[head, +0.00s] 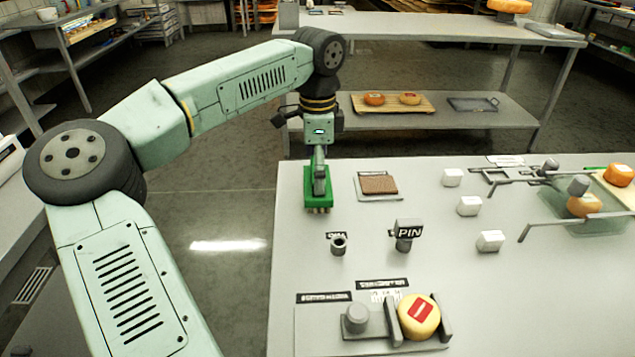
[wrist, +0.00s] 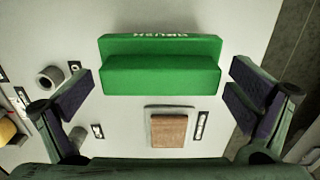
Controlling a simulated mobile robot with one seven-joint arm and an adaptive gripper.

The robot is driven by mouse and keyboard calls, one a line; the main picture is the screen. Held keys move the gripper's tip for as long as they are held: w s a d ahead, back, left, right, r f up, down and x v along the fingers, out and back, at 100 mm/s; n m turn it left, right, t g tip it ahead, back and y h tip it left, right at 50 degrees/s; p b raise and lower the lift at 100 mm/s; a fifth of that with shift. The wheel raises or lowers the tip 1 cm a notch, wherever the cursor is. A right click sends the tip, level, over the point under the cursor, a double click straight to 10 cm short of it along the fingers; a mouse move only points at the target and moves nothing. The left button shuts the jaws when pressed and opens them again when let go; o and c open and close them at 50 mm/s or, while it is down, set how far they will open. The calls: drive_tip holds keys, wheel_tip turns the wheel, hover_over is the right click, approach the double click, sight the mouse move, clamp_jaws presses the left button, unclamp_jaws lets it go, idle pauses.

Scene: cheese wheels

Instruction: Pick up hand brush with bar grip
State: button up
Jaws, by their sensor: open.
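The green hand brush (head: 319,201) stands at the left edge of the white table, with its bristles down. In the wrist view its long green body (wrist: 160,75) lies across the upper middle, with a raised bar and white lettering along the far side. My gripper (head: 319,178) is right above the brush in the head view, and hides part of its top. In the wrist view my gripper (wrist: 160,92) is open, its two dark-padded fingers wide apart to the left and right of the brush. Clear gaps show between the pads and the brush ends.
A brown block on a grey plate (head: 378,185) lies to the right of the brush. A cheese wheel (head: 419,316) sits in a fixture at the front. Open floor lies to the left.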

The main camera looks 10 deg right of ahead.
drive_tip(key=c, duration=1.2)
drive_tip(key=shift+r, duration=0.15)
drive_tip(key=shift+r+b, duration=0.35)
drive_tip(key=shift+r, duration=0.2)
wheel_tip(320, 180, up, 2)
drive_tip(key=shift+r+b, duration=0.1)
drive_tip(key=shift+b, duration=0.4)
drive_tip(key=s+a+b, duration=0.1)
drive_tip(key=s, duration=0.4)
drive_tip(key=s+a+r+b, duration=0.1)
drive_tip(key=s+b, duration=0.1)
drive_tip(key=s, duration=0.3)
drive_tip(key=s+a+b, duration=0.1)
drive_tip(key=s, duration=0.4)
drive_tip(key=shift+s+r, duration=0.25)
drive_tip(key=shift+s, duration=0.15)
